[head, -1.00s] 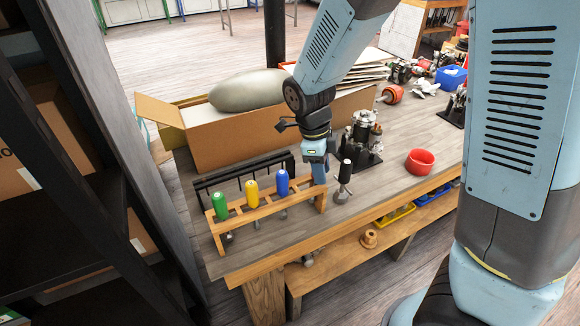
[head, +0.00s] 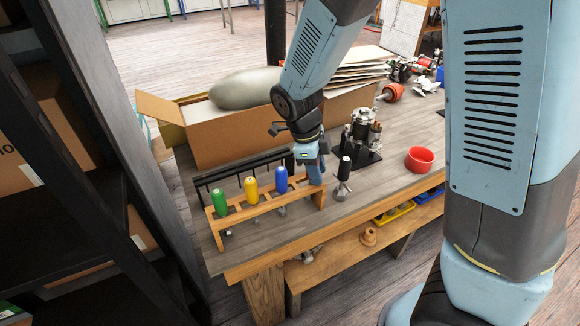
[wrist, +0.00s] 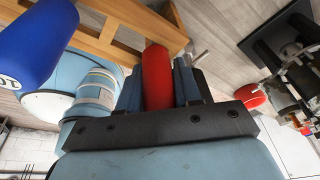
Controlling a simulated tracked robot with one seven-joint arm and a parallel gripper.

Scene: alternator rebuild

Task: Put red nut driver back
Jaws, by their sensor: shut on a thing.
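The red nut driver (wrist: 157,75) shows in the wrist view as a red handle between the fingers of my gripper (wrist: 158,88), which is shut on it. In the head view my gripper (head: 315,172) is at the right end of the wooden rack (head: 240,222) and hides the driver. In the wrist view the red handle's far end overlaps the rack's wood (wrist: 125,22); I cannot tell whether it is seated in a slot. The green (head: 219,203), yellow (head: 251,190) and blue (head: 281,180) drivers stand upright in the rack, with blue nearest my gripper.
A metal assembly on a black base (head: 360,150) and a red bowl (head: 419,159) are farther right. A black rail rack (head: 230,174) and a cardboard box (head: 230,140) are behind. Bench space in front of the bowl is clear.

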